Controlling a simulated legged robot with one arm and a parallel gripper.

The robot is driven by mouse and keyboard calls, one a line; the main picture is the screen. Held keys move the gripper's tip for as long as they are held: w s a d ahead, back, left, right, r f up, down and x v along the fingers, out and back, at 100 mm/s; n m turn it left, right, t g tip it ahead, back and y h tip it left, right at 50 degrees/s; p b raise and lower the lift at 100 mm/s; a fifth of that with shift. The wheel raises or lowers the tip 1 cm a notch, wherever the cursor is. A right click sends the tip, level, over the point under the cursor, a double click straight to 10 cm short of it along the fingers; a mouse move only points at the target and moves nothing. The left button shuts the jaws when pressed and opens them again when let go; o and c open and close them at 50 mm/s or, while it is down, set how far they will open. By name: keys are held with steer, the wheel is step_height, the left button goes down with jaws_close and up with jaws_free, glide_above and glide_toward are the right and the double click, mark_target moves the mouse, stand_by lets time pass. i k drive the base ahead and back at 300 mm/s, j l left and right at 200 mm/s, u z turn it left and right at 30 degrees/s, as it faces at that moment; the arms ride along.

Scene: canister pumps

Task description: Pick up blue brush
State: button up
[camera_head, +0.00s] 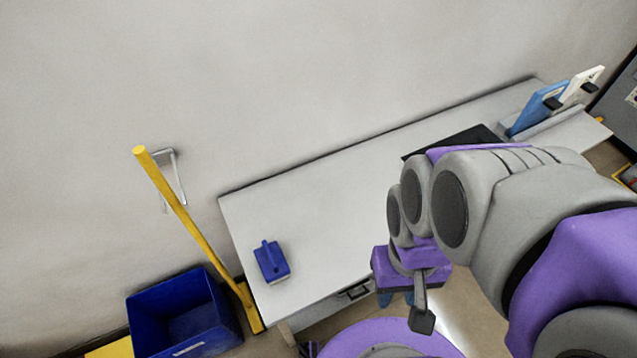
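The blue brush (271,261) lies on the left end of the white table (322,202), near its left edge, and its short handle points up toward the wall. My gripper (408,308) hangs at the front edge of the table, to the right of the brush and apart from it.
A blue bin (184,316) and a yellow pole (185,215) stand left of the table. A black flat object (455,141) lies farther right on the table, with blue and white upright items (540,107) at its far end. The tabletop around the brush is clear.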

mark_target(273, 265)
steer(key=k+j+u, duration=0.1)
steer(key=u, duration=0.25)
steer(key=k+j+u, duration=0.2)
steer(key=u, duration=0.2)
